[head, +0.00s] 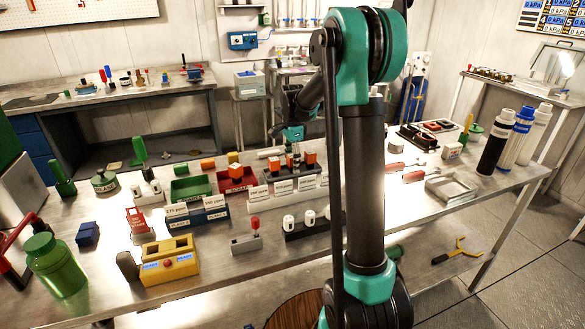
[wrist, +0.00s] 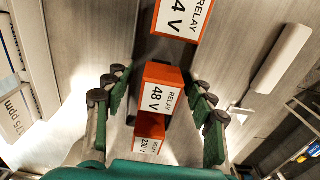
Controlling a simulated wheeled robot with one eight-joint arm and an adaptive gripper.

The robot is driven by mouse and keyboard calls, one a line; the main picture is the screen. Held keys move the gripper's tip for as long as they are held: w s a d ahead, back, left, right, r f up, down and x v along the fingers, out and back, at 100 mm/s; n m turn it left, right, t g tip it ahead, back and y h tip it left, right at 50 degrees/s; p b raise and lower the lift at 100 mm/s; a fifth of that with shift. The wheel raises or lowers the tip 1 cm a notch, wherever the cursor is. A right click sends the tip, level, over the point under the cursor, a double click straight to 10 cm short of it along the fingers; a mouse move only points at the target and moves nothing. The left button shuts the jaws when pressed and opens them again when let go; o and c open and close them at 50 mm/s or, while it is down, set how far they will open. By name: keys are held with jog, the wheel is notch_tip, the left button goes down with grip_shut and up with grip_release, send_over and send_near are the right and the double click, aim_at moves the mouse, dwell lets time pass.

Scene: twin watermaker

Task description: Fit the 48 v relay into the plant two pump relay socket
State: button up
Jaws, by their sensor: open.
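The 48 V relay (wrist: 158,88) is an orange block with a white label, centred in the wrist view. My gripper (wrist: 160,80) is open, with one finger on each side of the 48 V relay and gaps between the pads and the block. In the wrist view it stands between the 24 V relay (wrist: 182,18) and the 230 V relay (wrist: 149,136). I cannot pick out the plant two pump relay socket.
A red bin (head: 236,180) and green bin (head: 190,188) stand left of the rack. Labelled white blocks (head: 270,203) stand in front. Dark units with red parts (head: 430,130), a metal tray (head: 452,189) and filter cylinders (head: 495,140) are on the right.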

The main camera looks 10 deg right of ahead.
aim_at(292, 155)
jog(key=shift+f, duration=0.1)
grip_shut()
dwell(0.3)
notch_tip(292, 155, up, 20)
dwell(0.6)
